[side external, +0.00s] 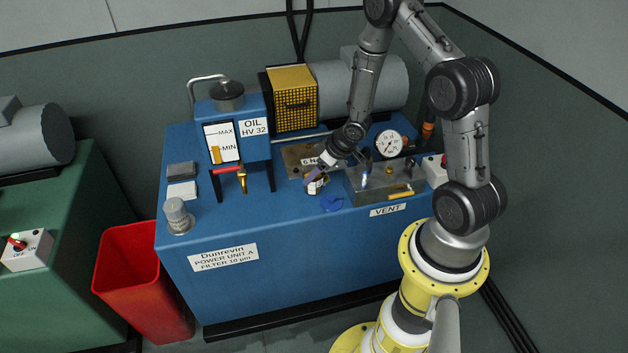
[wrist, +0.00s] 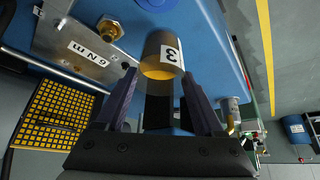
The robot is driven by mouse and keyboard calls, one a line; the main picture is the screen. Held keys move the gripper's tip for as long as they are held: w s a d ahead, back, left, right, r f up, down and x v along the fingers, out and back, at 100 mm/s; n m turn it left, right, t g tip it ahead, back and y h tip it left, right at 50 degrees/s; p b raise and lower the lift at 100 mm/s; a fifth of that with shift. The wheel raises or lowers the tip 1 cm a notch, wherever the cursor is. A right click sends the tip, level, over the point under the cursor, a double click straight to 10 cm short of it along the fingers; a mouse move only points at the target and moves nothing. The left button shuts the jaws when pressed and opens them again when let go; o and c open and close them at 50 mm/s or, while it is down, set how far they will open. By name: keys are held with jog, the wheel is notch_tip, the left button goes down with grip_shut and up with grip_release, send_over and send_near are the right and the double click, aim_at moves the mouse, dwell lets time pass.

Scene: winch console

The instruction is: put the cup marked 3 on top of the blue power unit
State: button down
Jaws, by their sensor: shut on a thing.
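The cup marked 3 (wrist: 163,48) is a small grey-brown cylinder with a white label and an amber surface at its end toward the wrist camera. In the side view the cup (side external: 317,187) is small and partly hidden by a purple finger. My gripper (wrist: 160,76) is shut on the cup, one finger on each side; it also shows in the side view (side external: 313,177). The blue power unit (side external: 280,268) stands below, labelled Dunrevin Power Unit A. The cup is over or on its top; I cannot tell whether it touches.
A metal vent block (side external: 370,187) with a yellow handle stands right of the cup, near a gauge (side external: 389,144). A blue item (side external: 332,203) lies just in front. An oil tank (side external: 229,122) with a tap stands left. A red bin (side external: 135,275) is on the floor.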

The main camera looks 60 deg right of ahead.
jog(key=shift+w+d+f, duration=0.1)
jog(key=shift+w+f, duration=0.15)
jog(key=shift+f, duration=0.05)
jog(key=shift+w+f, duration=0.1)
jog(key=shift+f, duration=1.5)
jog(key=shift+f, duration=0.15)
grip_release()
